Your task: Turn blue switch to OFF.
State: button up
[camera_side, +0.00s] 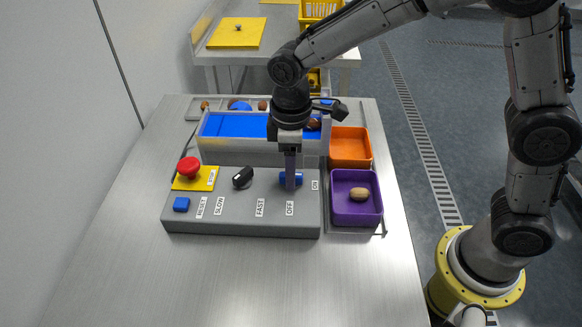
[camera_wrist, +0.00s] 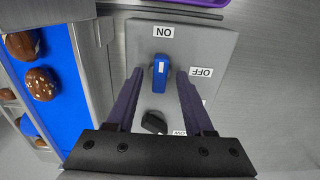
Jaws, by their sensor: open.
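The blue switch (camera_side: 298,180) is a knob on the right part of the grey control panel (camera_side: 245,217). In the wrist view the blue switch (camera_wrist: 160,76) lies lengthwise toward the ON label (camera_wrist: 163,32), with a white mark on its top. The OFF label (camera_wrist: 201,72) is to its right there; in the side view the OFF label (camera_side: 290,208) is in front of the switch. My gripper (camera_side: 291,186) points down at the switch, its purple fingers hiding part of it. In the wrist view my gripper (camera_wrist: 160,71) is open, with a fingertip on either side of the switch and visible gaps.
A black knob (camera_side: 242,177), a red button (camera_side: 188,166) and a blue button (camera_side: 181,205) are left on the panel. A blue conveyor (camera_side: 232,125) runs behind it. An orange bin (camera_side: 350,134) and a purple bin (camera_side: 344,176) stand right. The front table is clear.

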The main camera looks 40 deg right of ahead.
jog(key=shift+f, duration=0.1)
grip_shut()
